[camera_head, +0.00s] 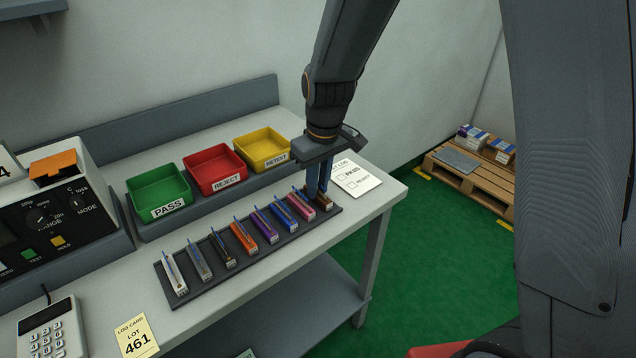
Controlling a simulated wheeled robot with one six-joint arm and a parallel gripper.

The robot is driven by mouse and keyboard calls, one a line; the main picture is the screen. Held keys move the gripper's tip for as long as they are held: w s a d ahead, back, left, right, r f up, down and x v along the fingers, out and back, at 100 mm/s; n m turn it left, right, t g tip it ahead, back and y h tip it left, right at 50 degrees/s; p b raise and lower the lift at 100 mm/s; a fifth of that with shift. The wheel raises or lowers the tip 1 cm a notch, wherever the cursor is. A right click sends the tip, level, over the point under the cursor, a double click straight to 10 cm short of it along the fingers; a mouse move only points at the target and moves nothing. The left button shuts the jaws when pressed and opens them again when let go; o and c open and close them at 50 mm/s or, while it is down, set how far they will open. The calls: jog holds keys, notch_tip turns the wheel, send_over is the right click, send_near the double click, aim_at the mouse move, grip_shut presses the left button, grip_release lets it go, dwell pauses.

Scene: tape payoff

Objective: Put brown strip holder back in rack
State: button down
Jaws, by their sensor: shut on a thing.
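The brown strip holder (323,201) is at the right end of the dark rack (252,255) on the bench. My gripper (317,192) points down over it, with its blue fingers shut on the holder. The holder's lower part is at the rack's last place; I cannot tell whether it is fully seated. The rack's other places hold a row of strip holders: white, grey, black, orange (243,238), purple (265,226), blue (285,215) and pink (302,205). The pink one is close beside my fingers on the left.
Green PASS (166,210), red REJECT (226,182) and yellow RETEST (270,162) bins stand behind the rack. A paper log sheet (355,178) lies right of my gripper. A meter (60,214) and keypad device (48,330) are at left. A pallet (470,172) is on the floor.

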aim_at(321, 185)
jog(key=shift+f, duration=0.15)
jog(key=c, duration=1.7)
grip_release()
jog(key=shift+o, duration=0.2)
notch_tip(321, 185, up, 12)
jog(key=s+b, duration=0.1)
jog(key=b, duration=0.1)
jog(key=s+d+f+m, duration=0.6)
jog(key=s+d+f, duration=0.5)
jog(key=s+d, duration=0.3)
jog(key=shift+d+m+h, duration=0.4)
jog(key=shift+d, duration=0.1)
jog(key=shift+s, duration=0.1)
